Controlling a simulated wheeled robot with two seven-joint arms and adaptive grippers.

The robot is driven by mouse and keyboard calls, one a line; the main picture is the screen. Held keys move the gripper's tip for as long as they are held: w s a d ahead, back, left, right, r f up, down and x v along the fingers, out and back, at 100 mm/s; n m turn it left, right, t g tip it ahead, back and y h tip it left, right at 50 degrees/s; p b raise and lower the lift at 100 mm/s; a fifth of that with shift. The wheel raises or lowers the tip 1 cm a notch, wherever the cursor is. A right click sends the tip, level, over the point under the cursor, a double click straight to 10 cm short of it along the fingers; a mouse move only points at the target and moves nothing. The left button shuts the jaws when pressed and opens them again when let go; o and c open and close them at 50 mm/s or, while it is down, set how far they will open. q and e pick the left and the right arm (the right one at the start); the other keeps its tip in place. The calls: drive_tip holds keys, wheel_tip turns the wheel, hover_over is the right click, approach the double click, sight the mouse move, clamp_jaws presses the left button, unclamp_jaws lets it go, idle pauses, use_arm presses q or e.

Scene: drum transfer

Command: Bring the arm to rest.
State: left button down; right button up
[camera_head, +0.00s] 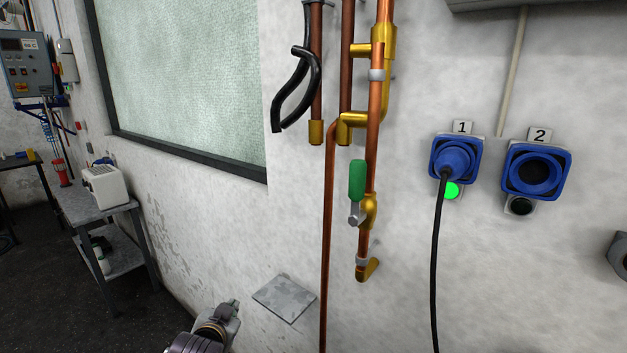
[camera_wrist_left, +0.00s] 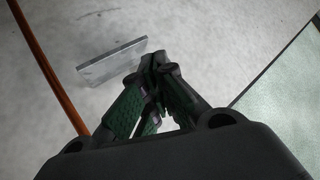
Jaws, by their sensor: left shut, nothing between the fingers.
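My left gripper (camera_wrist_left: 158,62) shows in the left wrist view with its dark green-padded fingers together and nothing between them. A small grey ledge (camera_wrist_left: 112,58) on the wall lies beyond the fingertips in that view, apart from them as far as I can tell. In the head view, part of my left arm shows at the bottom edge, left of and below the ledge (camera_head: 285,298). The fingers cannot be made out clearly there. My right gripper is in neither view.
Copper pipes with a green-handled valve (camera_head: 357,181) run down the wall right of the ledge. A black cable hangs from blue socket 1 (camera_head: 453,158); socket 2 (camera_head: 536,172) is empty. A window (camera_head: 180,75) and a side table (camera_head: 85,208) are at left.

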use_arm(q)
drive_tip(key=s+a+f+n+g+h, duration=0.1)
drive_tip(key=s+f+g, duration=0.3)
drive_tip(key=s+f, duration=0.55)
drive_tip(key=s+a+f+n+g, duration=0.1)
drive_tip(key=s+f+g, duration=0.45)
drive_tip(key=s, duration=0.75)
wheel_tip(320, 180, down, 34)
drive_tip(key=s+f, duration=0.1)
drive_tip(key=s, duration=0.1)
drive_tip(key=s+a+f, duration=0.2)
drive_tip(key=s+f, duration=0.7)
drive_tip(key=s, duration=0.2)
drive_tip(key=s+a+f+g, duration=0.1)
drive_tip(key=s+a+f, duration=0.2)
drive_tip(key=s+f, duration=0.7)
drive_tip(key=shift+s+a+f+m, duration=0.25)
drive_tip(key=shift+s+m, duration=0.15)
drive_tip(key=shift+s, duration=0.25)
drive_tip(key=shift+s, duration=0.1)
